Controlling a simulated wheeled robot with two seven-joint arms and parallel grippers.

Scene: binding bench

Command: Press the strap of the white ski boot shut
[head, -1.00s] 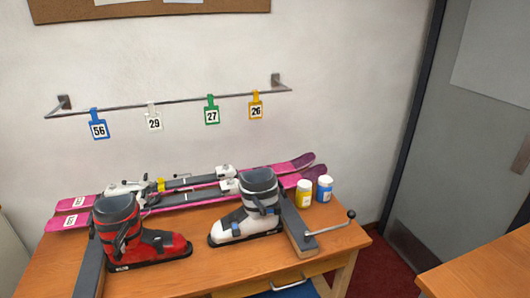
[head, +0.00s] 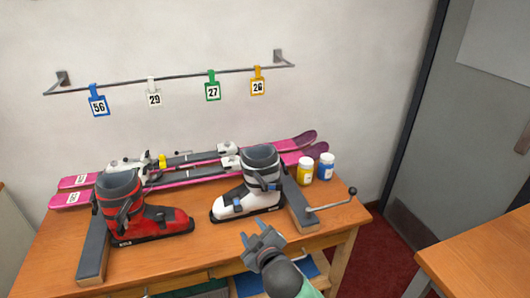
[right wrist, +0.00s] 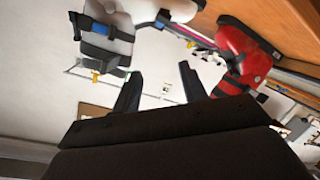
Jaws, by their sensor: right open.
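The white ski boot (head: 262,201) stands upright on the wooden bench in the head view, toe to the left. It has a dark grey cuff and dark straps with blue parts (head: 238,207); I cannot tell whether the strap is open or shut. My right gripper (head: 258,238) is open and empty, in front of and below the boot, apart from it. In the right wrist view the fingers (right wrist: 160,88) are spread with nothing between them, and the white boot (right wrist: 118,40) shows at the upper left. My left gripper is not in view.
A red ski boot (head: 160,220) stands left of the white one, also in the right wrist view (right wrist: 235,45). Pink skis (head: 300,142) lie behind. A crank handle (head: 335,205), a yellow jar (head: 305,170) and a blue jar (head: 326,166) are at the right.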

